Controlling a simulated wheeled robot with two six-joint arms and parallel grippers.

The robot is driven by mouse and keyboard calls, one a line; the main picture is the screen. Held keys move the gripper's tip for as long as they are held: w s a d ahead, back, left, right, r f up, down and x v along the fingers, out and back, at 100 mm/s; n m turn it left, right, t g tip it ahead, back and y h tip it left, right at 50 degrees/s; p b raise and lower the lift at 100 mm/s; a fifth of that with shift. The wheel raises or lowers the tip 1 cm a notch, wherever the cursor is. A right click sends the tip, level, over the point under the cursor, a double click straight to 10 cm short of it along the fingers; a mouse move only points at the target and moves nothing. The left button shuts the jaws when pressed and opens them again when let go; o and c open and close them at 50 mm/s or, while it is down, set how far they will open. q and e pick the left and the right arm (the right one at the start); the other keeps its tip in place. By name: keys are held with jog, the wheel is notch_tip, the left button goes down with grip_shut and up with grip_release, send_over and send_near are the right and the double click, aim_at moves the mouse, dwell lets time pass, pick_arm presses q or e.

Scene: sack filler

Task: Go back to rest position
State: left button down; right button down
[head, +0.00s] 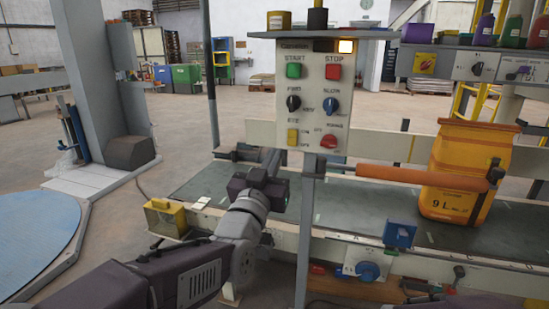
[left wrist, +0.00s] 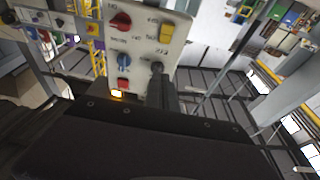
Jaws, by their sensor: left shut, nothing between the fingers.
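My left gripper (head: 271,160) is in front of the lower left of the control panel (head: 313,105), its fingers together and empty, pointing at the panel. The panel carries a green START button (head: 294,71), a red STOP button (head: 333,72), a black knob (head: 293,103), a blue knob (head: 332,106), a yellow switch (head: 292,137) and a red knob (head: 328,141). In the left wrist view the panel appears upside down and the closed fingers (left wrist: 160,88) overlap it near the black knob (left wrist: 157,68); the green button is hidden there. My right gripper is not in view.
A conveyor belt (head: 348,213) runs below the panel, carrying an orange sack (head: 462,170) at the right. A yellow box (head: 165,218) sits at the belt's left end. A blue round table (head: 38,240) is at far left.

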pick_arm(q)
jog(key=w+a+f+n+g+y+p, duration=0.1)
jog(key=w+a+f+g+y, duration=0.1)
jog(key=a+f+y, duration=0.4)
jog(key=s+a+f+g+h, duration=0.1)
jog(key=s+a+f+g, duration=0.15)
jog(key=f, duration=0.55)
jog(key=s+a+f+g+h, duration=0.1)
jog(key=a+f+g, duration=0.25)
jog(key=f, duration=0.45)
jog(key=s+a+f+n+g, duration=0.2)
jog(key=s+f+g, duration=0.8)
jog(key=s+f, duration=0.8)
jog(key=s+r+p, duration=0.2)
jog(key=r+p, duration=1.7)
jog(key=s+r+g+p, duration=0.1)
jog(key=s+r+p, duration=0.1)
jog(key=r+p, duration=1.7)
jog(key=shift+d+r+y+p, duration=0.25)
jog(key=shift+r+y+p, duration=0.05)
jog(key=shift+r+p, duration=0.1)
